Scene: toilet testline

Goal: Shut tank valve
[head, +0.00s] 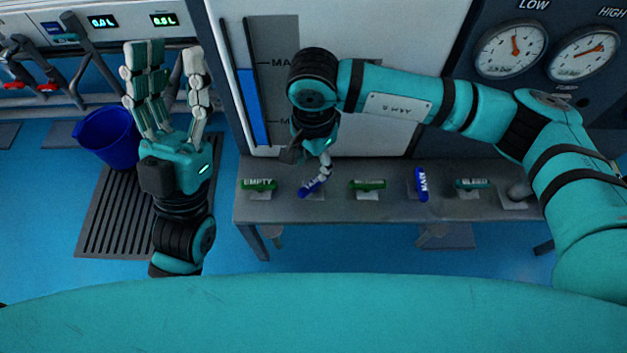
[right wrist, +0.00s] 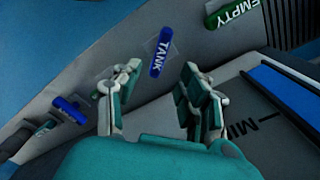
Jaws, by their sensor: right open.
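The blue tank valve handle (head: 309,187), labelled TANK in the right wrist view (right wrist: 161,52), sits on the grey bench. In the head view it lies diagonally, partly hidden by my right fingers. My right gripper (head: 322,172) is open just above it. In the right wrist view its fingers are spread, and the handle shows between and beyond the fingertips. I cannot tell whether they touch it. My left gripper (head: 170,62) is open and empty, raised at the left, away from the bench.
The green EMPTY handle (head: 259,184) is to the left. A green handle (head: 367,184), a blue upright-set handle (head: 420,184) and a teal handle (head: 473,183) are to the right. A white tank with a blue level gauge (head: 254,105) stands behind. A blue bucket (head: 105,137) stands on the left.

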